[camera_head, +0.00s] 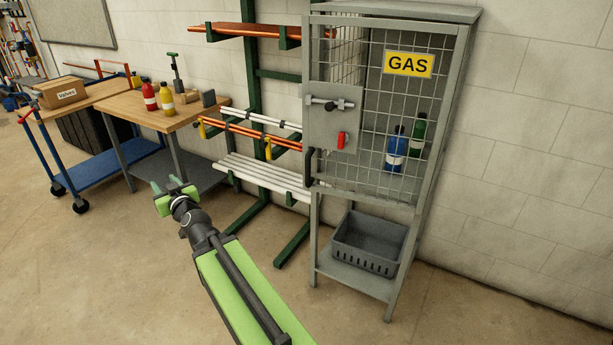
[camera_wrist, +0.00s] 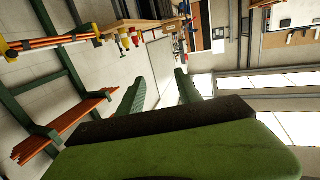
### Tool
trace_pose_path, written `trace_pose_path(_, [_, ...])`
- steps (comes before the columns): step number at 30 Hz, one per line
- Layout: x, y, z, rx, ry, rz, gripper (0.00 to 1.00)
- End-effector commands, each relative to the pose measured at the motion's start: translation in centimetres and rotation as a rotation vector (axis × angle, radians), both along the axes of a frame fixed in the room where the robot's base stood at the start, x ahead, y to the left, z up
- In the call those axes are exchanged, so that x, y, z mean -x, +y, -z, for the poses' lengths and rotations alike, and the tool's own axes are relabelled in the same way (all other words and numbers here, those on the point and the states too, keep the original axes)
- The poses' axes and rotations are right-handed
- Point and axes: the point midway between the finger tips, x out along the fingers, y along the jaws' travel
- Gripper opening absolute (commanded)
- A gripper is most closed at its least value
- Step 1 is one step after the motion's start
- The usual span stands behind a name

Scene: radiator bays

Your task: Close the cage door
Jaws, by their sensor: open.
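The grey gas cage (camera_head: 432,200) stands against the wall in the head view. Its mesh door (camera_head: 372,170) faces me and carries a yellow GAS sign (camera_head: 409,64). On the door's left side are a latch plate with a sliding bolt (camera_head: 332,103), a red lever (camera_head: 343,140) and a black pull handle (camera_head: 309,167). The door stands near its frame; I cannot tell how wide any gap is. My gripper (camera_head: 165,185) is open and empty, well left of the door. Its two fingers also show apart in the wrist view (camera_wrist: 160,86), where the cage is not seen.
A workbench (camera_head: 125,103) with bottles and a blue trolley (camera_head: 100,175) stand at left. A grey basket (camera_head: 369,243) sits on the cage's lower shelf. Floor before the cage is clear.

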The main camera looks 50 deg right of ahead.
Motion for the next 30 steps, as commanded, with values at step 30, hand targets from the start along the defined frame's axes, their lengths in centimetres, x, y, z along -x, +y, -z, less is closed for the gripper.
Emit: trace_pose_path(30, [17.9,-34.3,5.2,0.041,-0.041,1.261,0.41])
